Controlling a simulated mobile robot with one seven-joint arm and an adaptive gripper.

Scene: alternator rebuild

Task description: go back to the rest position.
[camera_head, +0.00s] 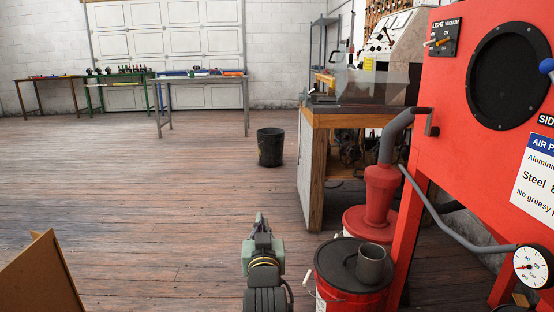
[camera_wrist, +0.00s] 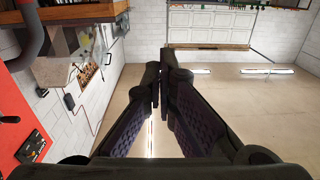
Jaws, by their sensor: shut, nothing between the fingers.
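My gripper (camera_head: 260,222) shows at the bottom middle of the head view, pointing up and away over the wooden floor. In the wrist view my gripper (camera_wrist: 160,78) has its two dark fingers meeting at the tips, with nothing between them. It touches nothing in either view. The wrist view is turned over, with the ceiling lights low in the picture.
A red blasting cabinet (camera_head: 455,120) stands close on the right, with a red bucket (camera_head: 335,290) beside my gripper. A wooden workbench (camera_head: 312,170) and a black bin (camera_head: 270,147) stand farther off. A brown panel (camera_head: 40,282) is at lower left. The middle floor is clear.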

